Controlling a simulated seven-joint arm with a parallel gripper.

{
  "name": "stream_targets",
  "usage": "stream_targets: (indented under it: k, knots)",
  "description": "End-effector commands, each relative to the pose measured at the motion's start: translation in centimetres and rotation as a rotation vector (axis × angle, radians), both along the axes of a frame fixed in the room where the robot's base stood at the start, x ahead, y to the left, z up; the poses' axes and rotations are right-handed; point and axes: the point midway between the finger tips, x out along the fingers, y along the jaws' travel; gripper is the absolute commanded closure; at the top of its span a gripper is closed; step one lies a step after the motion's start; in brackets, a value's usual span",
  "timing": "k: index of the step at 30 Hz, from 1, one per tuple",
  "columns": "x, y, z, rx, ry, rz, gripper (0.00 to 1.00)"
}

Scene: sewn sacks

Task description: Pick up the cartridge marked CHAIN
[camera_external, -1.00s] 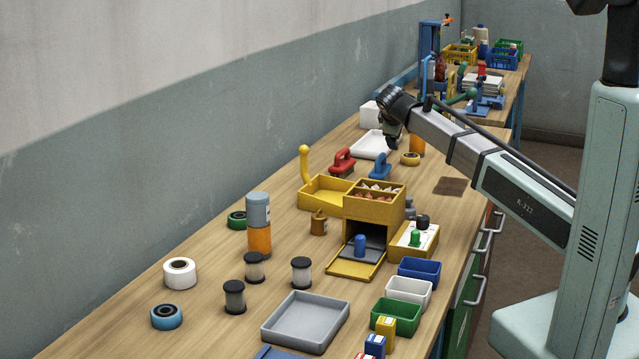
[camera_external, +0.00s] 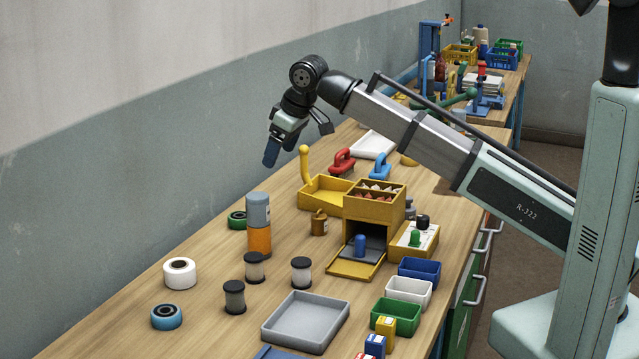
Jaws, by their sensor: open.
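No lettering reading CHAIN is legible, so I cannot tell which thing is that cartridge. Small upright blocks with pale label patches stand at the bottom edge: a yellow block (camera_external: 386,335), a blue block (camera_external: 375,347) and a red block (camera_external: 364,356), cut off by the frame. Black-capped cylinders stand on the left part of the bench: one at the front (camera_external: 235,298), one behind it (camera_external: 254,268) and one to the right (camera_external: 301,272). No held object shows.
A yellow box-like machine (camera_external: 375,208) stands mid-bench. A grey tray (camera_external: 305,318) lies in front; blue (camera_external: 420,266), white (camera_external: 408,287) and green (camera_external: 396,313) bins line the right. A grey-and-orange stack (camera_external: 259,240) stands left. Bare wood lies between the things.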

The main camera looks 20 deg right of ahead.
Motion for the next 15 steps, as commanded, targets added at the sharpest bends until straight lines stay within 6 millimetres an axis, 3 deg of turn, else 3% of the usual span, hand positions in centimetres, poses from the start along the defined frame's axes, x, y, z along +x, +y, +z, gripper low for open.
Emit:
stream_targets:
  k: [3,6,11,15]
  knots:
    - [-3.7,2.8,1.1,0.035,0.046,0.029,0.16]
    - [-5.6,4.0,1.5,0.051,0.072,0.042,0.16]
    - [-6.7,4.9,1.4,0.061,0.093,0.049,0.16]
    - [-6.4,5.3,0.0,0.059,0.094,0.049,0.16]
